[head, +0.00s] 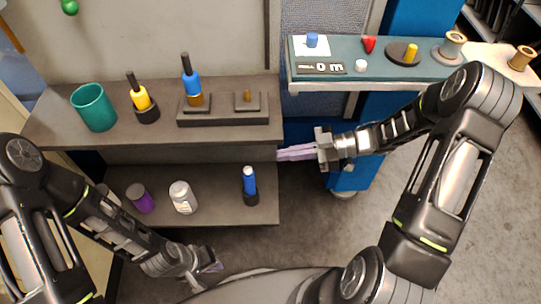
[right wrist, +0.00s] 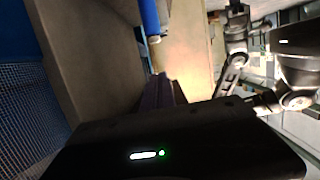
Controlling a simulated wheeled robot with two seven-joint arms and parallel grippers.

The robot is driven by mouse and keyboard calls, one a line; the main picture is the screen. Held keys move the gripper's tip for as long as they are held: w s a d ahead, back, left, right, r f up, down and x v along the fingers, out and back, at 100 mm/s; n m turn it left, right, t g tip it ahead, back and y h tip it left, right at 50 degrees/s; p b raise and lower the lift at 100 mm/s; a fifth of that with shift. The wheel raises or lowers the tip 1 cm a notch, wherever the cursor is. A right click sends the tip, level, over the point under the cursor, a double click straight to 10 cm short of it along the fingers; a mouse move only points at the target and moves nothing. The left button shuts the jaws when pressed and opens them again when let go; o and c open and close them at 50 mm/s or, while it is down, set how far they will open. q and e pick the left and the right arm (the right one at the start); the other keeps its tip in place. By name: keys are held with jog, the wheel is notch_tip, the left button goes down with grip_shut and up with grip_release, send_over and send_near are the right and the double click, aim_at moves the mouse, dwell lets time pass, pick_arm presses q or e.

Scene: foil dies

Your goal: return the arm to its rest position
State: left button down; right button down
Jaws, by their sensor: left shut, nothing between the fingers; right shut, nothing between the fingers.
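My right gripper (head: 297,153) is in the middle of the head view, its lavender fingers together and empty, pointing left near the shelf unit's right edge, below the teal shelf. In the right wrist view its dark fingers (right wrist: 160,92) show above the black wrist housing. My left gripper (head: 213,267) is low in the head view, near the floor in front of the shelf unit. It is shut and holds nothing. My right arm reaches in from the right and my left arm from the left.
The grey shelf unit (head: 60,133) bears a teal cup (head: 94,107), a yellow-handled tool (head: 139,96), a blue-handled tool (head: 191,75) and, lower, several bottles. The teal shelf (head: 430,72) at right holds small parts, near my right forearm. Open floor (head: 300,225) lies below my right gripper.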

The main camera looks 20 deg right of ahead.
jog(key=shift+v, duration=0.85)
